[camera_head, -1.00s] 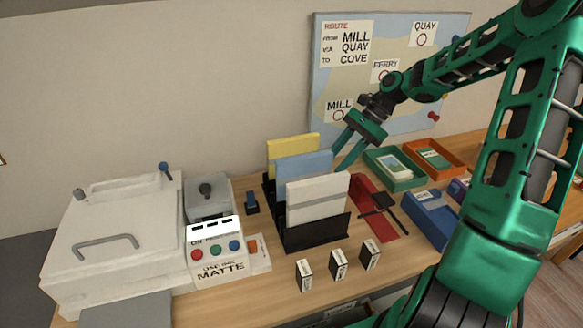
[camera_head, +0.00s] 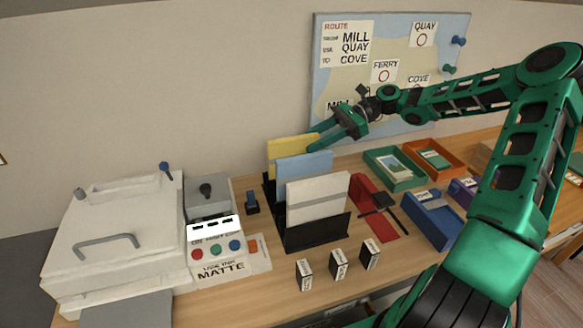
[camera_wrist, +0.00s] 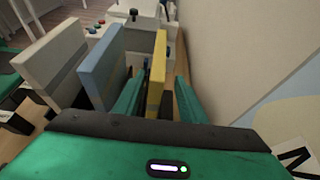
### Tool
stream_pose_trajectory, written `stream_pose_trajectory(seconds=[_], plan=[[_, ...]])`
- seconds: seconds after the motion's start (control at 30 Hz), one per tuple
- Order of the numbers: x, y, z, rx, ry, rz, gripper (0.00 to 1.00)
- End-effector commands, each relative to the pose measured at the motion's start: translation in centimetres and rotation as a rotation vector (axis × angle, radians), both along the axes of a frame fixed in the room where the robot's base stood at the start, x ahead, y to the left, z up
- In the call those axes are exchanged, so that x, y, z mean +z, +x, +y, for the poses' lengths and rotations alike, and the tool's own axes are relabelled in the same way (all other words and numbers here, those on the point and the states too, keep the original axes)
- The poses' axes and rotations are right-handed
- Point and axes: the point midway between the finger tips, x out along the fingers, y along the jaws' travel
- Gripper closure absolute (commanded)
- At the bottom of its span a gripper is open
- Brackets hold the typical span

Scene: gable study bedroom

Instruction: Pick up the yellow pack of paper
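The yellow pack of paper (camera_head: 290,148) stands upright at the back of a black rack (camera_head: 318,232), behind a blue pack (camera_head: 304,165) and a white pack (camera_head: 318,198). My gripper (camera_head: 316,137) is at the right end of the yellow pack, pointing left along it. In the wrist view the yellow pack (camera_wrist: 157,75) stands between the two open green fingers of my gripper (camera_wrist: 157,98). Gaps show on both sides of it. The blue pack (camera_wrist: 102,70) is just left of the left finger. The lower part of the yellow pack is hidden in the head view.
A wall rises close behind the rack. A map board (camera_head: 390,75) hangs at the back right. A white machine (camera_head: 115,240) stands left. Green (camera_head: 385,182), orange (camera_head: 450,170) and blue (camera_head: 436,230) trays lie to the right. Several small boxes (camera_head: 340,265) stand in front.

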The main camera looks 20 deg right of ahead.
Motion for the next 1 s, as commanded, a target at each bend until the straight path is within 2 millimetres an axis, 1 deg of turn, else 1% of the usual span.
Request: stream_pose_trajectory(seconds=[0.03,0.1,0.27,0.5,0.6,0.73,0.93,0.97,1.0], plan=[[-0.3,-0.1,0.6,0.001,-0.001,0.003,0.62],[-0.6,-0.1,1.1,-0.001,-0.001,0.003,0.62],[-0.9,-0.1,1.8,-0.002,-0.002,0.001,0.62],[-2.2,-0.6,4.7,0.000,-0.002,0.002,0.62],[-2.6,-0.5,5.7,-0.001,-0.001,0.002,0.62],[-2.8,-0.5,6.2,-0.003,-0.001,0.001,0.62],[-2.8,-0.5,6.2,-0.004,-0.002,0.001,0.62],[-2.8,-0.5,6.2,-0.004,-0.002,0.001,0.70],[-2.8,-0.5,6.2,-0.004,-0.002,0.001,0.79]])
